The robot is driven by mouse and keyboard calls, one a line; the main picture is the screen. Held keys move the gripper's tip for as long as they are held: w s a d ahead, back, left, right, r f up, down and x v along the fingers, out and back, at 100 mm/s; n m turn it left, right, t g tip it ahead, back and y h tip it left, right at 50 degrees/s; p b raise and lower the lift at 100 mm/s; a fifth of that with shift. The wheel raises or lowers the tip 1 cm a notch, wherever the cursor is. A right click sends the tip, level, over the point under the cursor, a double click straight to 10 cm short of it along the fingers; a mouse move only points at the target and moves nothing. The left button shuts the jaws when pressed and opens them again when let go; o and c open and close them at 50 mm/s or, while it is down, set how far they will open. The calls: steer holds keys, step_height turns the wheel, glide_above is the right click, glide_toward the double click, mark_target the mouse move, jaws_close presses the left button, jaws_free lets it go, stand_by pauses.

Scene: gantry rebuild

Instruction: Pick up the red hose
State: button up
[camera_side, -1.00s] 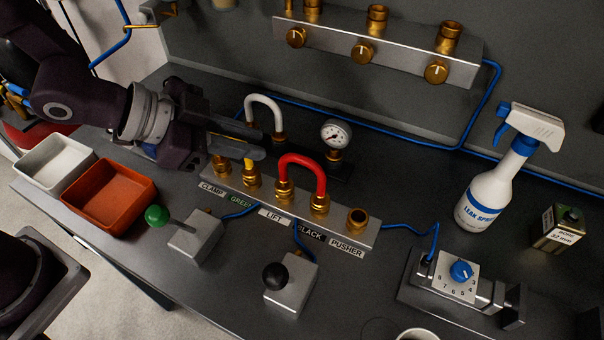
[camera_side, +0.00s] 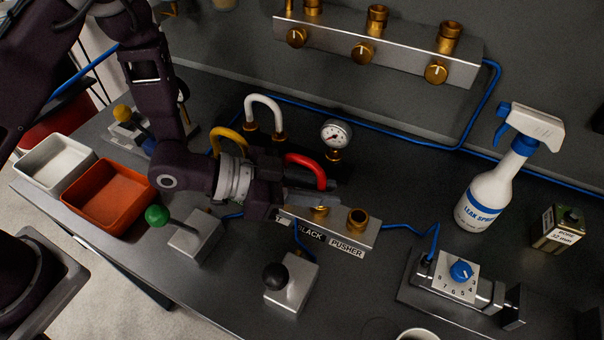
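The red hose (camera_side: 307,162) is a short upright arch on the brass fittings of the labelled manifold (camera_side: 367,238). Its top and part of its right leg show; its left leg and lower ends are hidden behind my gripper. My gripper (camera_side: 318,197) reaches in from the left, low, with its fingers pointing right across the front of the hose. I cannot tell whether the fingers are around the hose, touching it or just in front of it, or how wide they stand.
A yellow hose (camera_side: 227,135) and a white hose (camera_side: 264,101) arch behind my arm. A gauge (camera_side: 336,134) stands behind the red hose. Levers with green (camera_side: 157,215) and black (camera_side: 275,276) knobs stand in front. A spray bottle (camera_side: 490,195) is at right. Red (camera_side: 112,226) and white (camera_side: 38,187) trays lie left.

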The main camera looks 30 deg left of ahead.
jaws_close()
stand_by(1.4)
